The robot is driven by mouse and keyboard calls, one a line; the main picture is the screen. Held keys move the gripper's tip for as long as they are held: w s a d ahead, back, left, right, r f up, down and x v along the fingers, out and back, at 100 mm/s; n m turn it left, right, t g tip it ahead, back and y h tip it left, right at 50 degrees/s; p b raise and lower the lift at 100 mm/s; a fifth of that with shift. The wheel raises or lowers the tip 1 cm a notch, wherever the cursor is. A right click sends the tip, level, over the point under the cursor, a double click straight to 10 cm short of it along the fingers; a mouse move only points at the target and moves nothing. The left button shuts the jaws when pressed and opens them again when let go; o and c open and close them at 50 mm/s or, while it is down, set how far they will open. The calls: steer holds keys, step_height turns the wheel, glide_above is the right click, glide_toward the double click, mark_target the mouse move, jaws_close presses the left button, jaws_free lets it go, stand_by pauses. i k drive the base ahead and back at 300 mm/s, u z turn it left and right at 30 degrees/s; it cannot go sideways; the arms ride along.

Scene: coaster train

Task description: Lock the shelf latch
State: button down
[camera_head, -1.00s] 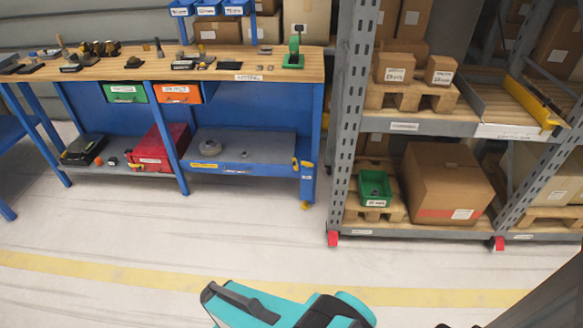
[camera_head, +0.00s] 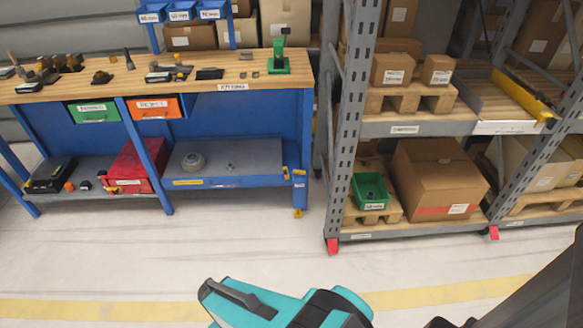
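The grey metal shelf rack (camera_head: 345,130) stands on the right with cartons on its boards. A yellow bar (camera_head: 523,98) lies along a grey tray section (camera_head: 490,103) on its middle level; I cannot tell whether this is the latch. Small yellow parts (camera_head: 286,173) sit at the right end of the workbench's lower shelf; their role is also unclear. My gripper (camera_head: 245,300), teal and black, is at the bottom centre over the floor, well apart from the rack and bench. Its fingertips cannot be made out clearly.
A blue workbench (camera_head: 250,135) with a wooden top holds tools, and a green clamp stand (camera_head: 278,60) stands on it. A green bin (camera_head: 371,190) and a large carton (camera_head: 438,180) sit on the rack's lower level. Open floor (camera_head: 200,255) lies in front.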

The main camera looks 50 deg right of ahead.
mark_target(285, 169)
steer(key=z, duration=0.25)
steer(key=i, duration=1.35)
steer(key=z, duration=0.1)
